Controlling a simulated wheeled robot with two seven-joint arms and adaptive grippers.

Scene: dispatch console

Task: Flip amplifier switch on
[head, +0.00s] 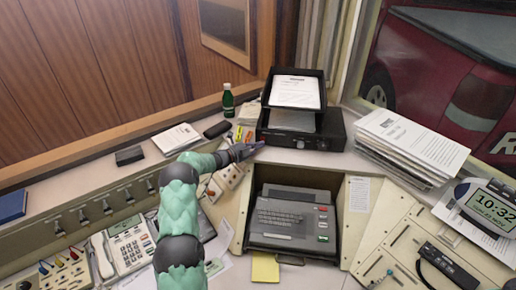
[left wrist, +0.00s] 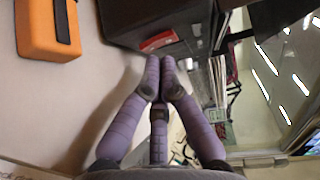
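The amplifier is a black box (head: 335,136) with front knobs, on the shelf at the back centre beneath a paper tray. My left gripper (head: 259,146) is at its lower left front corner. In the left wrist view, the dark box (left wrist: 125,14) is just ahead of my left gripper (left wrist: 160,62), whose purple fingers are together with nothing seen between them. A red switch-like part (left wrist: 158,41) on the box's lower edge is just beyond the fingertips. Whether they touch it, and which way it is set, I cannot tell. My right gripper is not in view.
A black letter tray (head: 296,104) with papers stands on the amplifier. A green bottle (head: 228,102) is to its left, a paper stack (head: 410,145) to its right. A grey keyboard machine (head: 293,220) sits below. An orange case (left wrist: 48,35) shows in the left wrist view.

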